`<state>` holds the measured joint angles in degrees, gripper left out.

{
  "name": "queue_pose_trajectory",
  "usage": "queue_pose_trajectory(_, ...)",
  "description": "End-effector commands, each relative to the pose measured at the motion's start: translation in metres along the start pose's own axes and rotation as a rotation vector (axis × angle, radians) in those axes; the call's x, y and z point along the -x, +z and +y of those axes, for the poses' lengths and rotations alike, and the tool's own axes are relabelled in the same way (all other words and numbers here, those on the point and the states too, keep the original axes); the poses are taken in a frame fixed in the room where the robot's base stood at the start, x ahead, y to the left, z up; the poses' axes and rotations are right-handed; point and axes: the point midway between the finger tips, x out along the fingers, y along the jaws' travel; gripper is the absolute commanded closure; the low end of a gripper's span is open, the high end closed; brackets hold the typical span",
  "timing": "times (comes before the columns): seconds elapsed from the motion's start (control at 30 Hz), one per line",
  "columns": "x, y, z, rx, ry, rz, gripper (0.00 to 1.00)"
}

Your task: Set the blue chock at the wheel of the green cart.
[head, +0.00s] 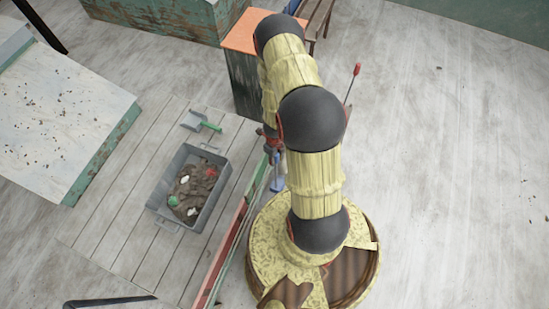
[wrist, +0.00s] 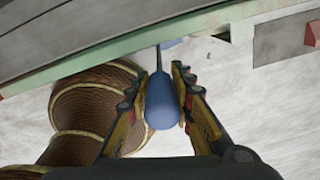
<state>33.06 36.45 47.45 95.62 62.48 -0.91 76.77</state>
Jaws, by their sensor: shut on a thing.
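My gripper (wrist: 156,80) is shut on a rounded blue handle, part of the blue chock (wrist: 161,103). A thin dark rod runs from the handle to a light blue piece by a pale green rail, partly hidden under it. In the head view the blue chock (head: 277,182) shows as a small blue patch between my arm and the cart. The cart (head: 130,235) has a grey plank deck with green and red along its side; its green rail (wrist: 110,66) crosses the wrist view. I cannot make out a wheel, nor whether the chock touches one.
A grey tray (head: 160,196) of clay scraps sits on the deck, beside a green-handled scoop (head: 208,125). An orange-topped stand (head: 245,80) is behind. A red-handled rod (head: 355,72) stands past my arm. The floor at right (head: 450,180) is mostly clear.

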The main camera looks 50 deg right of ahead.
Motion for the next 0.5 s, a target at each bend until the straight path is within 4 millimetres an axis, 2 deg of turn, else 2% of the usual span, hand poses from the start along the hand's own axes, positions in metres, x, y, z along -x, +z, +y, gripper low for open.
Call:
queue_pose_trajectory(0.03,-0.011,0.000,0.000,0.000,-0.001,0.000,0.99)
queue_pose_trajectory(0.1,-0.021,0.000,0.000,0.000,-0.001,0.000,0.99)
queue_pose_trajectory(0.5,-0.065,0.000,0.001,0.001,-0.001,-0.001,0.99)
